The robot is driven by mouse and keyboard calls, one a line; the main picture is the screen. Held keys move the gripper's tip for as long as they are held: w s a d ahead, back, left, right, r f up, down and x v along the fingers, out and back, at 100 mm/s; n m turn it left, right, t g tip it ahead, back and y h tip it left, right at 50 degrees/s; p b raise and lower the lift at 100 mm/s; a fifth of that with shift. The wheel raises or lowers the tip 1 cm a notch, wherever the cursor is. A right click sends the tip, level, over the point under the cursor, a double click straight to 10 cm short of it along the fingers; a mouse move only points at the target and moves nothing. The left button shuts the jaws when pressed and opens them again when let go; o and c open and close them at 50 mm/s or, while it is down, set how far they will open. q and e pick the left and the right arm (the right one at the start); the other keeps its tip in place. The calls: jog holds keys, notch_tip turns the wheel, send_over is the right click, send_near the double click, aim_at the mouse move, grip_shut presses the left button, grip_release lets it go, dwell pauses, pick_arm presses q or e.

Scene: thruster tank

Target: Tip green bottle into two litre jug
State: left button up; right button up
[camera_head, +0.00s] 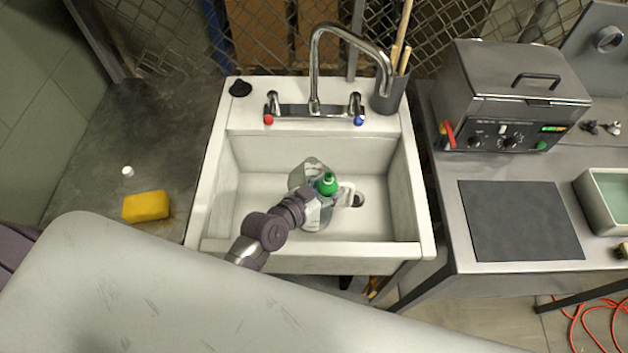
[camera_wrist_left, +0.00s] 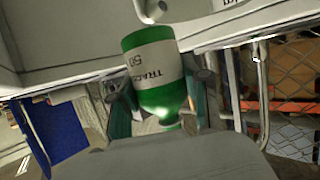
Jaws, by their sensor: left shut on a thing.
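The green bottle (camera_head: 328,184) is in my left gripper (camera_head: 318,199) in the head view, over the sink. In the left wrist view the bottle (camera_wrist_left: 152,62) has a white label reading "TRACE" and sits between the two fingers (camera_wrist_left: 160,110). That view is upside down; the bottle looks roughly upright, neck up, and its exact tilt is hard to tell. The clear jug (camera_head: 309,170) stands in the sink basin, close beside and partly behind the bottle and gripper. My right gripper is out of view.
The white sink (camera_head: 205,200) has a tall faucet (camera_head: 315,75) arching over its back. A yellow sponge (camera_head: 146,206) and a small white cap-like piece (camera_head: 128,171) lie on the left counter. A metal bath with controls (camera_head: 510,100) and a dark mat (camera_head: 520,221) occupy the right bench.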

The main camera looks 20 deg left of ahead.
pick_arm(q)
jog(key=shift+w+a+r+n, duration=0.1)
jog(key=shift+w+r+n, duration=0.1)
jog(key=shift+n, duration=0.2)
jog(key=shift+w+a+r+n+g+h, duration=0.1)
jog(key=shift+w+a+n+g+h, duration=0.05)
jog(key=shift+a+n+g+h, duration=0.3)
jog(key=shift+w+r+n+g+h+p, duration=0.1)
jog(key=shift+w+n+g+h+p, duration=0.1)
jog(key=shift+n+g+h+p, duration=0.2)
jog(key=shift+w+a+f, duration=0.1)
jog(key=shift+f, duration=0.2)
jog(key=shift+w+a+f+n+g+b, duration=0.1)
jog(key=shift+a+f+n+g+b, duration=0.15)
jog(key=shift+n+b, duration=0.15)
jog(key=shift+w+a+n+g+h+p, duration=0.15)
jog(key=shift+n+g+h+p, duration=0.2)
jog(key=shift+n+h, duration=0.25)
jog(key=shift+w+a+n+g+h+p, duration=0.1)
jog(key=shift+n+g+h+p, duration=0.2)
jog(key=shift+n+h, duration=0.2)
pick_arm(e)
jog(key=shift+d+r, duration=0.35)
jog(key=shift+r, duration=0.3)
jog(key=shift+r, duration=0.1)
